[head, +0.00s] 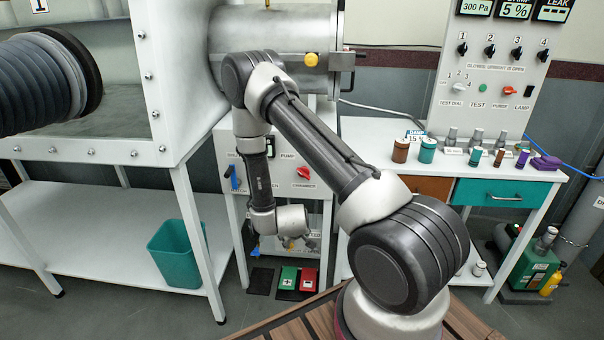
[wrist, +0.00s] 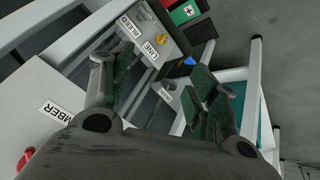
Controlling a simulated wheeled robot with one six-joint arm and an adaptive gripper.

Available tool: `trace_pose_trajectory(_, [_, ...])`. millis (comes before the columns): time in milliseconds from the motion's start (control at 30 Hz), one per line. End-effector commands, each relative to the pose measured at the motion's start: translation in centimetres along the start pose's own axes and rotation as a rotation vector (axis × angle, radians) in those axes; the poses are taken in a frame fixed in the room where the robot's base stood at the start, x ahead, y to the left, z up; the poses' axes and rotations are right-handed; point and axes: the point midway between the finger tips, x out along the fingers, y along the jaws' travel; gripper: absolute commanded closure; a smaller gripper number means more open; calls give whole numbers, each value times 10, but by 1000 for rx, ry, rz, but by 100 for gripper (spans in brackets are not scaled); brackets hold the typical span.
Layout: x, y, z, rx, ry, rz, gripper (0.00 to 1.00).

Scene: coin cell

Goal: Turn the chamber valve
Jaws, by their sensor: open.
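The chamber valve is a red handle (head: 304,173) above the CHAMBER label on the white pump cabinet. In the wrist view part of the red handle (wrist: 25,158) shows at the lower left edge, near a cut-off label reading MBER (wrist: 56,111). My gripper (head: 300,246) hangs in front of the lower part of the cabinet, below the valve and apart from it. In the wrist view its two dark green finger pads stand apart with nothing held between them (wrist: 165,85). My wrist hides part of the lower cabinet in the head view.
A blue handle (head: 234,178) is on the cabinet's left. BLEED (wrist: 131,27) and LINE (wrist: 150,50) labels with small yellow handles lie beyond my fingers. Green (head: 288,279) and red (head: 308,280) pedals are on the floor. A glovebox (head: 180,90) stands left, a bench (head: 375,140) right.

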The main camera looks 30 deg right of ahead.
Motion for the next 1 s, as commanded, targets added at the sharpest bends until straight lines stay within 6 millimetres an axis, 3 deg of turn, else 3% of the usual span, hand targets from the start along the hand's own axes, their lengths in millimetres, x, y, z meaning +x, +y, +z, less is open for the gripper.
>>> trace_pose_trajectory(33, [10,12,-6,-30,86,82,41])
trace_pose_trajectory(100, [10,36,-31,-72,232,217,41])
trace_pose_trajectory(200, [-16,68,-82,-121,435,406,41])
trace_pose_trajectory(300, [-46,89,-111,-171,565,557,41])
trace_pose_trajectory(400, [-67,98,-125,-216,636,649,41])
trace_pose_trajectory(500, [-75,103,-134,-249,665,690,41])
trace_pose_trajectory(1000, [-33,137,-177,-256,659,688,41])
